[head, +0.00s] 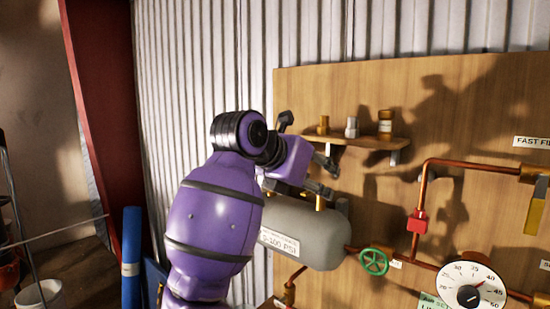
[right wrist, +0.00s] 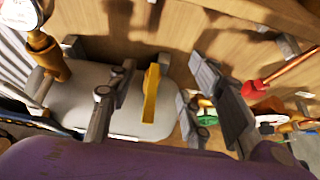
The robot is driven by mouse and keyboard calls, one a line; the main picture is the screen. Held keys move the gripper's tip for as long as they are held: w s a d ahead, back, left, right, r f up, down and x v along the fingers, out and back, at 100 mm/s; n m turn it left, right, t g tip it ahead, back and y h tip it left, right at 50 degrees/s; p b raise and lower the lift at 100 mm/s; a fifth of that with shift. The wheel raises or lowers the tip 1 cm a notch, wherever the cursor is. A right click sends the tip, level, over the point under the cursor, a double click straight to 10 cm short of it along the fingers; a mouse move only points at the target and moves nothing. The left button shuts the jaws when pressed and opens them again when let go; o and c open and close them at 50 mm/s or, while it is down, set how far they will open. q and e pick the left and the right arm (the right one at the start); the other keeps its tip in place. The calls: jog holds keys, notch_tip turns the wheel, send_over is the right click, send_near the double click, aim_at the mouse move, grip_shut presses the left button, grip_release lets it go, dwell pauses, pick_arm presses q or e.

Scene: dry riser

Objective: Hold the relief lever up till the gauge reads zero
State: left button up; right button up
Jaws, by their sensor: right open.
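The relief lever, a flat yellow-brass piece (right wrist: 152,92), stands on top of the grey tank (right wrist: 85,100) in the right wrist view. In the head view only a small brass part of it (head: 320,202) shows above the tank (head: 318,240). My right gripper (head: 325,176) is open above the tank. In the right wrist view its fingers (right wrist: 158,85) lie on either side of the lever, with gaps visible; contact is not seen. A white-faced gauge (right wrist: 20,14) on a brass fitting is cut off there, its reading not legible. My left gripper is out of view.
A shelf (head: 352,141) with brass and silver fittings sits just above the gripper. To the right are a green handwheel (head: 373,262), a red valve block (head: 417,221) on copper pipe and a numbered dial (head: 474,290). A blue cylinder (head: 131,255) stands left.

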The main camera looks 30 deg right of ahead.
jog(key=o, duration=0.4)
jog(key=shift+w+a, duration=0.1)
jog(key=shift+a, duration=0.2)
jog(key=shift+o, duration=0.2)
jog(key=s+a, duration=0.3)
jog(key=a, duration=0.4)
jog(key=shift+a, duration=0.25)
jog(key=shift+d, duration=0.1)
